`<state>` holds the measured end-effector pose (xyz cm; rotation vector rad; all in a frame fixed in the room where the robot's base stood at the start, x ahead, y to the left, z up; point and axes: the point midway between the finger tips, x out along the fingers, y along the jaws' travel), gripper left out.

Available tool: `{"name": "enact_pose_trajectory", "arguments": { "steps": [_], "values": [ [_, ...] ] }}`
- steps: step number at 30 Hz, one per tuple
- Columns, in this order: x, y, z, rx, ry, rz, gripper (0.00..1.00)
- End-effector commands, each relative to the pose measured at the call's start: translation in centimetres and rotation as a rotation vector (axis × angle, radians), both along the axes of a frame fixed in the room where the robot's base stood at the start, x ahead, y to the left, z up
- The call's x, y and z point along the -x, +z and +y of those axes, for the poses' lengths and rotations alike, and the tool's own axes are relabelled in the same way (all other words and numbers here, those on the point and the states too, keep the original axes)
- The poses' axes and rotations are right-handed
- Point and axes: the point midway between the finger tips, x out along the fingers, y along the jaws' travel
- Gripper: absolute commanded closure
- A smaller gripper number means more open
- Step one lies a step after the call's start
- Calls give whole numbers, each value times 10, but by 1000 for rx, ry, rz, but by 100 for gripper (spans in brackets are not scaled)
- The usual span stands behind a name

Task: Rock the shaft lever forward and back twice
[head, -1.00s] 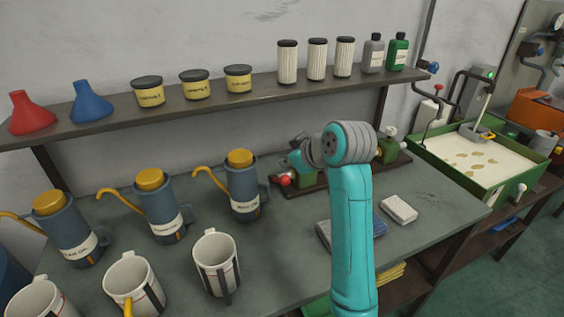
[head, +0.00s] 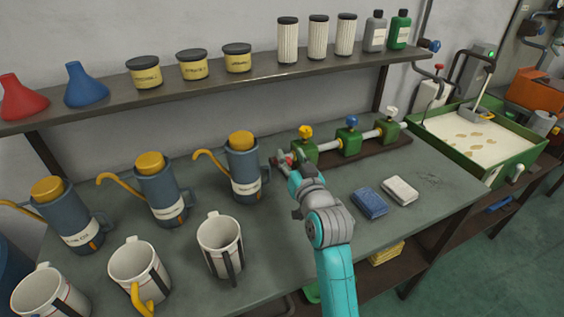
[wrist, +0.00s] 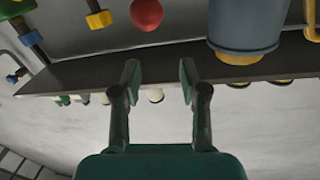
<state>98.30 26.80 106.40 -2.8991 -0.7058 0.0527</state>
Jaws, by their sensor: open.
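The shaft assembly lies at the back of the bench. Its metal shaft (head: 325,145) runs through green bearing blocks (head: 349,140) on a brown base. A red ball, which looks like the shaft lever's knob, sits at the shaft's left end, mostly hidden by my gripper in the head view. My gripper (head: 284,158) reaches toward that end. In the wrist view my gripper (wrist: 160,76) is open and empty.
A blue oil can (head: 245,172) stands just left of my gripper. Yellow, blue and white knobs top the bearing blocks. A shelf (head: 210,88) with bottles and tins hangs behind. Blue and white pads (head: 400,190) lie on the right. The bench front between mug and arm is clear.

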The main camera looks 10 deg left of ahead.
Motion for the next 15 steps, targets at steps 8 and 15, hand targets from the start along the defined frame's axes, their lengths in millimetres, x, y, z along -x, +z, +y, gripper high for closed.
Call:
{"name": "enact_pose_trajectory", "arguments": {
  "steps": [8, 15],
  "values": [
    [0, -45, 0, 4, 1, 5, 57],
    [-8, -72, 4, 3, 1, -1, 57]
  ]
}}
